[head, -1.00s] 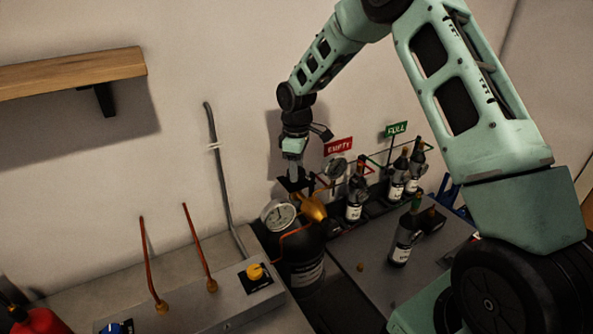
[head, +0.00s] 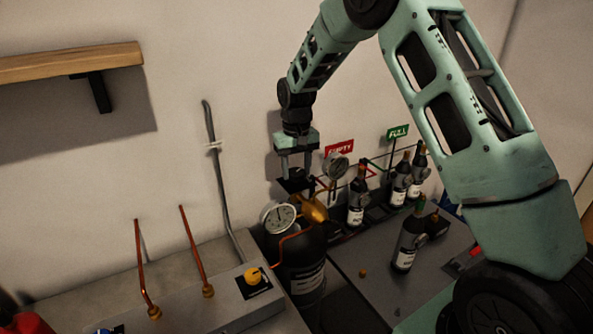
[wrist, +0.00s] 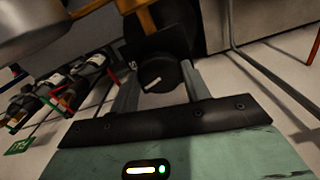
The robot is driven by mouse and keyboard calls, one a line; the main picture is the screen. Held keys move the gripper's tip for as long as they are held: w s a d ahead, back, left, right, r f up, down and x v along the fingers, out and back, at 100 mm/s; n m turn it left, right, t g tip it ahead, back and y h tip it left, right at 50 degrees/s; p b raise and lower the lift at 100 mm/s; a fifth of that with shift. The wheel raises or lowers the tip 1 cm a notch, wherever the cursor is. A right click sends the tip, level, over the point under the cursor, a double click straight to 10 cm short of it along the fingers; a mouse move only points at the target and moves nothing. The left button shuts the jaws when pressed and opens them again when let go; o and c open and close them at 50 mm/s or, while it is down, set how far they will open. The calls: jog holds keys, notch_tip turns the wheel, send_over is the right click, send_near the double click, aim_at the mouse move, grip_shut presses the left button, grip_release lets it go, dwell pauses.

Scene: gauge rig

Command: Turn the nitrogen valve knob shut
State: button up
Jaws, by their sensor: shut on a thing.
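The nitrogen valve knob (wrist: 160,77) is round and black with a white line on its face. In the wrist view it sits between the two fingers of my gripper (wrist: 159,74), in front of a dark plate (wrist: 147,46) with a pale letter. My gripper (head: 296,172) points down and is shut on the knob, above the black cylinder (head: 296,262) and its brass regulator (head: 314,208). In the head view the fingers and dark plate largely hide the knob. The white line lies slanted in the wrist view; the valve's exact setting cannot be told.
A round gauge (head: 279,216) is left of the regulator, another gauge (head: 336,165) right of it. Several dark bottles stand at right by the red EMPTY sign (head: 339,147) and green FULL sign (head: 398,133).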

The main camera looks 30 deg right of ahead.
aim_at(296, 171)
jog(key=shift+w+r+m, duration=0.1)
jog(key=shift+m, duration=1.8)
jog(key=o, duration=1)
notch_tip(296, 171, up, 17)
jog(key=b, duration=0.4)
jog(key=shift+r, duration=0.15)
